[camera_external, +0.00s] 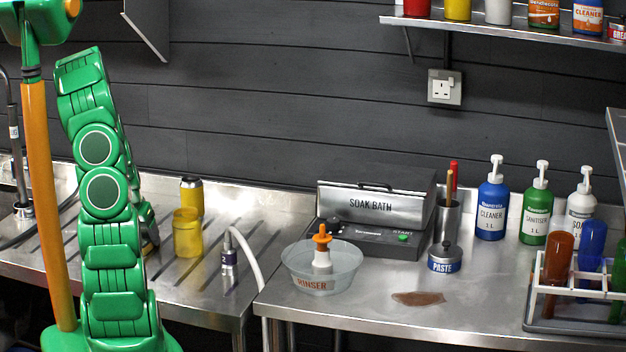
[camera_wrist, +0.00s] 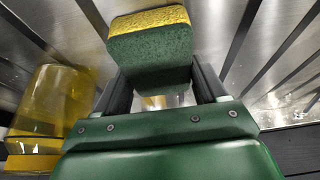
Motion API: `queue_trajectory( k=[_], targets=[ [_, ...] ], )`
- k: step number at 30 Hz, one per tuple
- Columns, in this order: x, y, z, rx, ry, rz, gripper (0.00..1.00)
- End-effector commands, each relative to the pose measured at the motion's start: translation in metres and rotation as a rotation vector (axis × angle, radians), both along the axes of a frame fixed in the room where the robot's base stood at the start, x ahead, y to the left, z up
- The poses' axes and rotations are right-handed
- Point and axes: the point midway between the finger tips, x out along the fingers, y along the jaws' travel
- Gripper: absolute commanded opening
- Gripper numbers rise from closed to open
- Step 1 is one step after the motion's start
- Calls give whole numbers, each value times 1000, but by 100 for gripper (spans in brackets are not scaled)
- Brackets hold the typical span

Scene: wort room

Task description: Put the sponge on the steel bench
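The sponge (camera_wrist: 150,50), green with a yellow layer, sits between the two dark fingers of my gripper (camera_wrist: 160,88) in the wrist view. The fingers touch its sides, and the gripper looks shut on it. Grooved metal lies behind the sponge in that view. In the external view my gripper (camera_external: 149,225) is mostly hidden behind my green arm, over the grooved drainer at left, and the sponge cannot be made out. The steel bench (camera_external: 360,306) is at the right, with a bare stretch at its front and a brown stain (camera_external: 418,298) on it.
A yellow see-through cup (camera_external: 187,234) stands close to my gripper; it also shows in the wrist view (camera_wrist: 55,100). A yellow shaker (camera_external: 192,196) is behind it. The bench carries a rinser bowl (camera_external: 340,268), soak bath (camera_external: 367,238), paste tin (camera_external: 444,260), bottles (camera_external: 492,205) and tube rack (camera_external: 536,300).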

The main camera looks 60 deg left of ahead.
Motion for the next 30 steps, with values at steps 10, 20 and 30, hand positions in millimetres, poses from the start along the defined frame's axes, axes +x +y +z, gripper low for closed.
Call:
queue_trajectory(
  k=[10,20,30],
  targets=[
    [0,0,0,0,0,0,37],
    [0,0,6,0,0,0,37],
    [0,0,45,3,0,-1,37]
  ],
)
